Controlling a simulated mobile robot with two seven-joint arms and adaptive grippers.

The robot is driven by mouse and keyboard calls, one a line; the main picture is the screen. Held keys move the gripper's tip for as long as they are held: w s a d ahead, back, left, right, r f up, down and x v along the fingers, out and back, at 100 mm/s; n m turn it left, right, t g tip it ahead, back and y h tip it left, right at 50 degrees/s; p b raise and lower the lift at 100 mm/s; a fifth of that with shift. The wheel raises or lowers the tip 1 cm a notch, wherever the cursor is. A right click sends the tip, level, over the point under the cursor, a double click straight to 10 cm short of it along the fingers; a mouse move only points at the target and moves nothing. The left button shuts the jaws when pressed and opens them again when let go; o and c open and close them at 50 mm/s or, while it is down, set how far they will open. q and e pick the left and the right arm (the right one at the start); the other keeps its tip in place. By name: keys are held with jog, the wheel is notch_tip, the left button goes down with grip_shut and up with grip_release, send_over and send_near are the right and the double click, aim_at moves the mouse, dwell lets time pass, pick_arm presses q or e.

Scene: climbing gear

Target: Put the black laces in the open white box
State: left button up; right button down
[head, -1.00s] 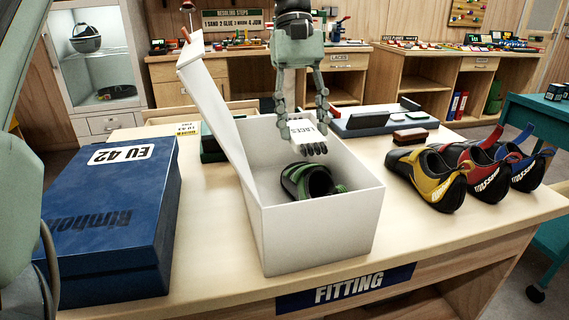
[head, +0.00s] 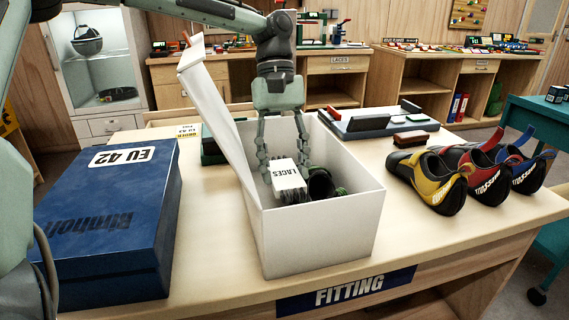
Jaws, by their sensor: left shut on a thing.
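The open white box (head: 318,238) stands at the middle of the fitting table, its lid (head: 222,110) tilted up on the left side. The laces (head: 289,175) are a bundle with a white "LACES" label and dark strands at its lower edge. My left gripper (head: 284,168) is shut on the laces and holds them inside the box, below the rim. A black and green shoe (head: 322,185) lies in the box just right of the laces, partly hidden by them. I cannot tell whether the laces touch the shoe or the box floor. My right gripper does not show.
A blue shoe box (head: 115,220) marked "EU 42" stands left of the white box. Yellow, red and blue climbing shoes (head: 428,180) sit at the right. A tray (head: 375,122) with brushes or blocks lies behind. The table front is clear.

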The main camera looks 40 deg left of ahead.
pick_arm(q)
jog(key=shift+f, duration=0.3)
jog(key=o, duration=0.9)
jog(key=shift+r, duration=0.45)
jog(key=v, duration=1.2)
jog(key=shift+c, duration=0.2)
